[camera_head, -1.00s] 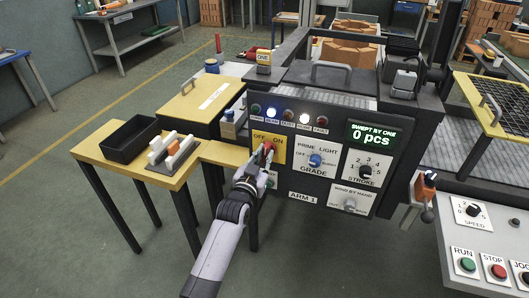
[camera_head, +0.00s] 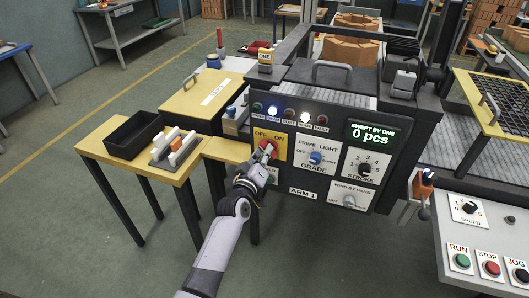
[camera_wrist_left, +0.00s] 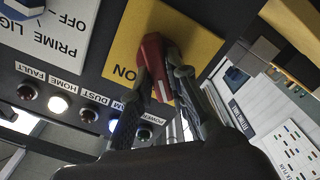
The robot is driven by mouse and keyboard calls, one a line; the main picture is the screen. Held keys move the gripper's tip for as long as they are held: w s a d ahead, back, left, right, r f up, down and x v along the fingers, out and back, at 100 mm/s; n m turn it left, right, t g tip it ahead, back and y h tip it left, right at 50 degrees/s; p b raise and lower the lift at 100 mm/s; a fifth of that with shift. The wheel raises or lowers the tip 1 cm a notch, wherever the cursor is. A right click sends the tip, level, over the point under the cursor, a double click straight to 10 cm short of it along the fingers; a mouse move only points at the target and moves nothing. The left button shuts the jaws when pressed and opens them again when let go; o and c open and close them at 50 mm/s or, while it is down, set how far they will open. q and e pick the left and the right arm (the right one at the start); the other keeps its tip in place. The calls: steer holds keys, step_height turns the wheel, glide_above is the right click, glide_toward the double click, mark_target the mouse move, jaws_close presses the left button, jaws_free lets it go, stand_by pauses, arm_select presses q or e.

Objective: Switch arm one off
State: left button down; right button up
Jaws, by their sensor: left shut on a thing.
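The yellow switch plate (camera_head: 275,139) with OFF and ON labels is on the dark panel, with the label ARM 1 (camera_head: 303,193) lower down. Its red handle (camera_head: 267,147) also shows in the left wrist view (camera_wrist_left: 152,52), a white stripe near its end. My left gripper (camera_head: 262,160) is at the plate. In the left wrist view its two dark fingers (camera_wrist_left: 158,98) are closed around the red handle. My right gripper is not in view.
Panel lamps (camera_head: 289,114) sit above; the blue and a white one are lit. Beside the plate are the blue GRADE knob (camera_head: 316,157), the STROKE knob (camera_head: 365,170) and a display (camera_head: 371,134) reading 0 pcs. A yellow table (camera_head: 150,166) with a black bin (camera_head: 133,134) stands left.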

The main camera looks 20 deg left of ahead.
arm_select(q)
steer(key=shift+n, duration=0.5)
steer(key=c, duration=1.6)
jaws_free()
steer(key=shift+o, duration=0.2)
steer(key=s, duration=1.2)
steer(key=shift+a, duration=0.2)
steer(key=shift+f, duration=0.1)
